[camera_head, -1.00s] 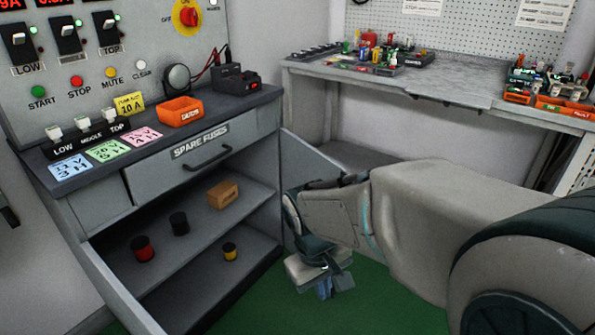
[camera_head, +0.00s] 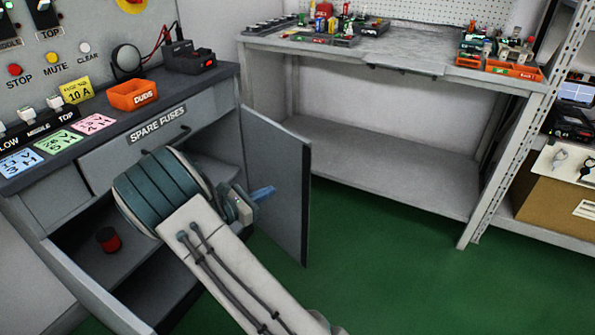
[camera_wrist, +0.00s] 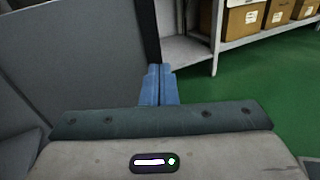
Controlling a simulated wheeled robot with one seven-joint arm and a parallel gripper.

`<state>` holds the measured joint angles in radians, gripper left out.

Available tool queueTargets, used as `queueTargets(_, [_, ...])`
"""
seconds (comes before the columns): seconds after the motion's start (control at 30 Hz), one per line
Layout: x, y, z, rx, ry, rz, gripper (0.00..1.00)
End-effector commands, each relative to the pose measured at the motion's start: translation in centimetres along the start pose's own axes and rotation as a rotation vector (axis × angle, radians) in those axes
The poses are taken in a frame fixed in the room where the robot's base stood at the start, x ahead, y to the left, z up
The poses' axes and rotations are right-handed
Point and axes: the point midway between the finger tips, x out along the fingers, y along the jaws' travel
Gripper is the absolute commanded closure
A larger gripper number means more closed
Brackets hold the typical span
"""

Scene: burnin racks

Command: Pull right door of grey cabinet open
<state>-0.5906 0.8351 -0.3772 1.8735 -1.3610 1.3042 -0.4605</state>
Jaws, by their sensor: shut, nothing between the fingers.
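The grey cabinet (camera_head: 62,206) stands at the left in the head view, under the spare fuses drawer. Its right door (camera_head: 285,190) stands swung open toward the right, showing its flat inner face. Its left door (camera_head: 95,290) is also open. My gripper (camera_head: 264,193) is in front of the right door's inner face; its blue fingers are together and empty. In the wrist view my gripper (camera_wrist: 160,84) points ahead, with a grey door panel (camera_wrist: 90,45) at its left and a dark edge just behind the fingertips. I cannot tell whether they touch the door.
A red spool (camera_head: 108,240) stands on the cabinet shelf. A grey workbench (camera_head: 390,170) with a lower shelf stands behind the door. A rack (camera_head: 505,170) with a brown box (camera_head: 550,205) is at the right. Green floor (camera_head: 370,260) lies clear between.

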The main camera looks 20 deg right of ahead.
Motion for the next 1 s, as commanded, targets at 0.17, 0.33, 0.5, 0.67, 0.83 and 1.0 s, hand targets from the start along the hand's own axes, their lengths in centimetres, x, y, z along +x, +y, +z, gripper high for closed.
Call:
queueTargets(0.17, [-0.3, 1.5, -0.4, -0.046, -0.055, 0.053, 1.00])
queueTargets(0.33, [1.8, 1.6, -0.4, -0.046, -0.058, 0.052, 1.00])
queueTargets(0.5, [5.4, 1.7, -0.4, -0.045, -0.056, 0.049, 1.00])
queueTargets(0.67, [8.8, 1.9, -0.2, -0.043, -0.057, 0.051, 1.00])
queueTargets(0.83, [11.6, 2.1, 0.0, -0.044, -0.055, 0.052, 1.00])
queueTargets(1.0, [13.1, 2.2, 0.2, -0.044, -0.055, 0.053, 1.00])
